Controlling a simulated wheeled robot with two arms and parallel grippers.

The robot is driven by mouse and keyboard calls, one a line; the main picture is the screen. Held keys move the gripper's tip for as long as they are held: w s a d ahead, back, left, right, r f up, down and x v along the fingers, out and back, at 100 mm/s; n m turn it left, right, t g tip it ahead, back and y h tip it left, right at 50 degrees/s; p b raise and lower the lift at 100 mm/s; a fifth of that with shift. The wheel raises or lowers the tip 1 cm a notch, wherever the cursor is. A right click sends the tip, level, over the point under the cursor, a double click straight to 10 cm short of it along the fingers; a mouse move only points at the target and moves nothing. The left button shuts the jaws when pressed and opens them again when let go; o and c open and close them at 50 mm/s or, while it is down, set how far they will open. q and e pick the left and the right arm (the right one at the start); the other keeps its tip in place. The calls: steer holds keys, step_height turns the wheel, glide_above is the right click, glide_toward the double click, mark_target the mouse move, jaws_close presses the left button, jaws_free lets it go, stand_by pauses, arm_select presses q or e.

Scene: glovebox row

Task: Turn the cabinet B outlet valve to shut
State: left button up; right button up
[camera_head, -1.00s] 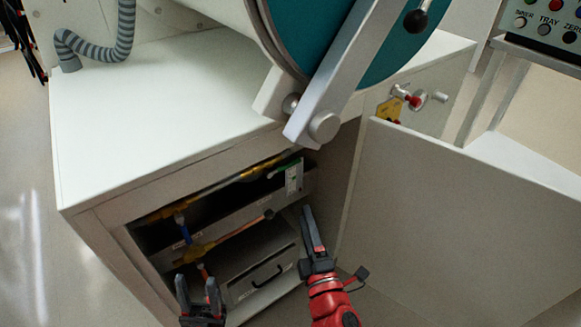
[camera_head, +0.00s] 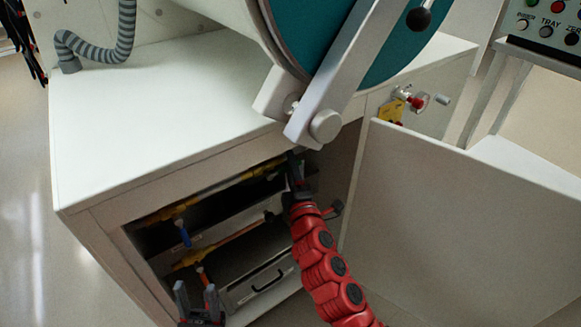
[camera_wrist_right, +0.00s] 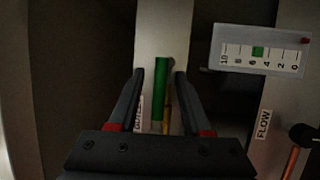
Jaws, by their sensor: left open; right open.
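In the right wrist view a green lever handle (camera_wrist_right: 159,92) stands upright between the two fingers of my right gripper (camera_wrist_right: 160,98). A small label (camera_wrist_right: 139,113) beside it is partly covered by a finger and seems to read OUTLET. The fingers are open, one on each side of the handle; I cannot tell whether they touch it. In the head view my right gripper (camera_head: 294,172) reaches into the upper right of the open cabinet (camera_head: 90,220) and hides most of that valve. My left gripper (camera_head: 198,302) is open and empty, low before the cabinet.
A flow gauge (camera_wrist_right: 260,50) and a FLOW label (camera_wrist_right: 264,124) are right of the handle, with a black knob (camera_wrist_right: 302,135). Inside the cabinet are a blue handle (camera_head: 183,233), yellow pipes (camera_head: 215,243) and a drawer (camera_head: 262,284). The open door (camera_head: 450,220) stands right of my arm.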

jaws_close()
stand_by(0.3)
stand_by(1.2)
